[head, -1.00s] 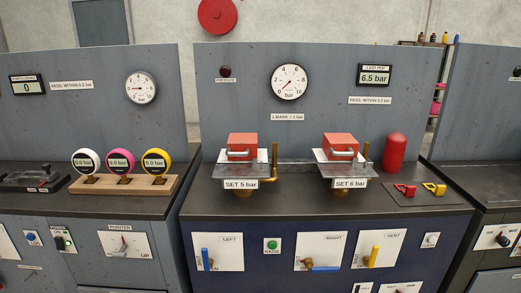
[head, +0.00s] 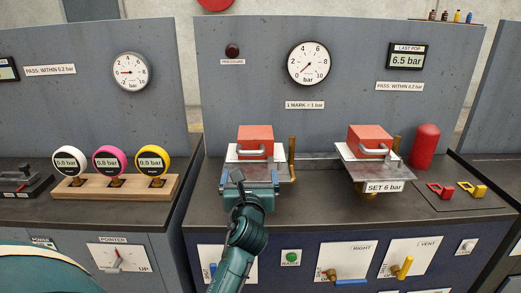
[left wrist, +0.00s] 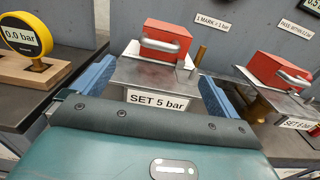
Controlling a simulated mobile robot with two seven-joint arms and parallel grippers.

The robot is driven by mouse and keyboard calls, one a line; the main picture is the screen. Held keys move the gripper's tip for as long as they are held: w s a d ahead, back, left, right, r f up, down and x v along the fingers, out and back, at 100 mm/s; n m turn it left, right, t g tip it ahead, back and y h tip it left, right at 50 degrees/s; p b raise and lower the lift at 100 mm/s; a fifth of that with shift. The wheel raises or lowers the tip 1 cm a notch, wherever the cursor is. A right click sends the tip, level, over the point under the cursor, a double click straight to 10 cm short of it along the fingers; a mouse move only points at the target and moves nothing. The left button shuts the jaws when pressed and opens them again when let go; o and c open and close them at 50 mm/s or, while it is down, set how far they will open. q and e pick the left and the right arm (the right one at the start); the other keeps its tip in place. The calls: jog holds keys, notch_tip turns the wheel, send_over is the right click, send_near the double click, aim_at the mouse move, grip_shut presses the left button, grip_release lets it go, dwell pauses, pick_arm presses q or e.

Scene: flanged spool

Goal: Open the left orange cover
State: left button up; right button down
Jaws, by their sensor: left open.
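The left orange cover (head: 255,139) is a box with a grey handle on its front, closed on a white plate above the left metal stand. In the left wrist view the cover (left wrist: 164,36) and its handle (left wrist: 160,46) lie straight ahead, beyond the "SET 5 bar" label (left wrist: 157,100). My left gripper (head: 249,178) is in front of the stand, below and short of the handle. Its blue fingers are spread wide with nothing between them, and the handle is untouched. In the head view the gripper hides the left label. My right gripper is not in view.
The right orange cover (head: 370,139) stands on a similar stand marked "SET 6 bar". A brass pipe (head: 292,158) rises right of the left stand. A red cylinder (head: 425,146) stands farther right.

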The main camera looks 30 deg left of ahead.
aim_at(251, 153)
pick_arm(q)
jog(key=x, duration=1.3)
jog(key=shift+d, duration=0.1)
jog(key=c, duration=1.3)
jog(key=shift+w+r, duration=0.1)
